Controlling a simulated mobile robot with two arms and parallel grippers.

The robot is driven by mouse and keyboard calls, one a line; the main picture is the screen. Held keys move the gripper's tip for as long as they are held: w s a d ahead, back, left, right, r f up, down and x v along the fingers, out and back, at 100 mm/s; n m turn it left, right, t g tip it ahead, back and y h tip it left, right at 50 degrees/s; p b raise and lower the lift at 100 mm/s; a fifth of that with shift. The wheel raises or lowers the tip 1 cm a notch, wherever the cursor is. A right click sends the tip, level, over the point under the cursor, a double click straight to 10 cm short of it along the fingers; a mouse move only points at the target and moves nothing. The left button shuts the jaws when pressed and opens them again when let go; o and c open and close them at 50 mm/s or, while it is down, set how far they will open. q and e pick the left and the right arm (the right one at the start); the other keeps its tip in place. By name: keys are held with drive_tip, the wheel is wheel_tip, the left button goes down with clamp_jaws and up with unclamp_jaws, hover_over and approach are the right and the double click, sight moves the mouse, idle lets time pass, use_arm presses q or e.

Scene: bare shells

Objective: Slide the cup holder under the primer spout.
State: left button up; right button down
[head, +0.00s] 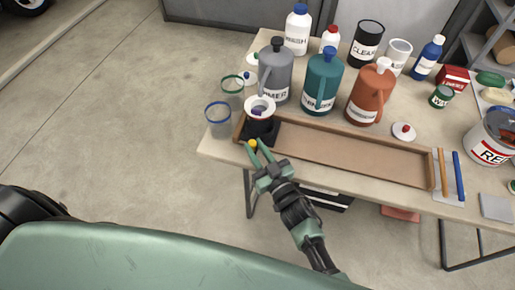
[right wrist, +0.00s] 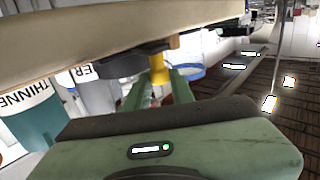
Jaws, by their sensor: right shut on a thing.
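The black cup holder (head: 264,133) sits at the left end of a shallow wooden tray (head: 345,157). A small white cup (head: 259,107) with something purple inside stands on it. A yellow knob (head: 252,143) sticks out at the holder's front. My right gripper (head: 256,147) is shut on this knob; the right wrist view shows the knob (right wrist: 158,68) between the green fingers. The grey primer jug (head: 277,75), its label partly hidden, stands just behind the cup. From here I cannot tell whether the cup is directly under its spout. My left gripper is not in view.
A teal jug (head: 322,82) and an orange jug (head: 370,93) stand behind the tray, to the right of the grey one. Clear cups with a blue rim (head: 218,119) and a green rim (head: 232,92) stand left of the holder. The tray right of the holder is empty.

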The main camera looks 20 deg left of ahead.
drive_tip(key=shift+s+a+r, duration=0.1)
drive_tip(key=shift+a, duration=0.1)
drive_tip(key=c, duration=1.3)
unclamp_jaws()
drive_tip(key=shift+o, duration=0.5)
drive_tip(key=shift+a, duration=0.15)
drive_tip(key=shift+s+d, duration=0.15)
drive_tip(key=shift+d, duration=0.25)
drive_tip(key=v, duration=0.7)
